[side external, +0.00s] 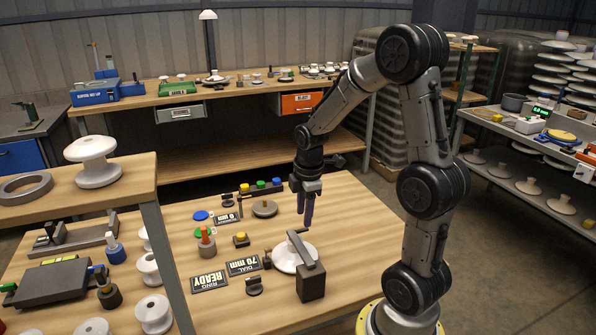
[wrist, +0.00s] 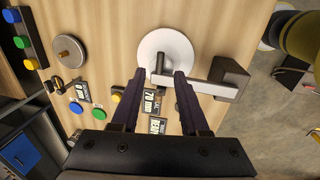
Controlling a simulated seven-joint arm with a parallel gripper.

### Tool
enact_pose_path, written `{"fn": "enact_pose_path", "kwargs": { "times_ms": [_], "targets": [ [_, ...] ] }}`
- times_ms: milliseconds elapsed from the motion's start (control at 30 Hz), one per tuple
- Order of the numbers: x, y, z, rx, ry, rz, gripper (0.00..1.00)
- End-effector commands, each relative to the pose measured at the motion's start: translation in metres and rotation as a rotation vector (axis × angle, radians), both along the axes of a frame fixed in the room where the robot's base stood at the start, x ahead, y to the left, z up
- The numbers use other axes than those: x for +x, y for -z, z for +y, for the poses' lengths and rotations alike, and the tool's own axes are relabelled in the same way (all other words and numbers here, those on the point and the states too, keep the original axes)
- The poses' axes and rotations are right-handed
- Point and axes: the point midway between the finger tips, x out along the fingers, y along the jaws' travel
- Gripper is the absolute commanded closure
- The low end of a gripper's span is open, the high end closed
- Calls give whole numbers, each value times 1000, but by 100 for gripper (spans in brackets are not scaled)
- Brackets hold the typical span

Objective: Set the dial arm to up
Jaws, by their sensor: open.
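The dial arm (side external: 301,250) is a dark bar on a dark block (side external: 311,283), reaching over a white disc (side external: 286,258) on the table. In the wrist view the bar (wrist: 202,87) runs left from the block (wrist: 231,76), across the lower edge of the white disc (wrist: 165,46). My gripper (side external: 306,220) is above the far side of the disc, empty. In the wrist view my gripper (wrist: 160,74) has its fingers apart, with the disc's lower part and the bar's end between them. I cannot tell whether a finger touches the bar.
A "DIAL 70 mm" plate (side external: 243,265) and a "READY" plate (side external: 209,281) lie left of the disc. A grey round piece (side external: 264,208) and a strip of coloured buttons (side external: 261,187) stand behind. The table's right front is clear.

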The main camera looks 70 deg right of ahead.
Motion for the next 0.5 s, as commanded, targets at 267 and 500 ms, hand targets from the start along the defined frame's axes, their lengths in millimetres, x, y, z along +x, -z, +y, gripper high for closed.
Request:
{"fn": "enact_pose_path", "kwargs": {
  "times_ms": [267, 500],
  "targets": [
    [7, 20, -8, 119, 0, 120, 55],
    [11, 36, -12, 213, 1, 212, 55]
  ]
}}
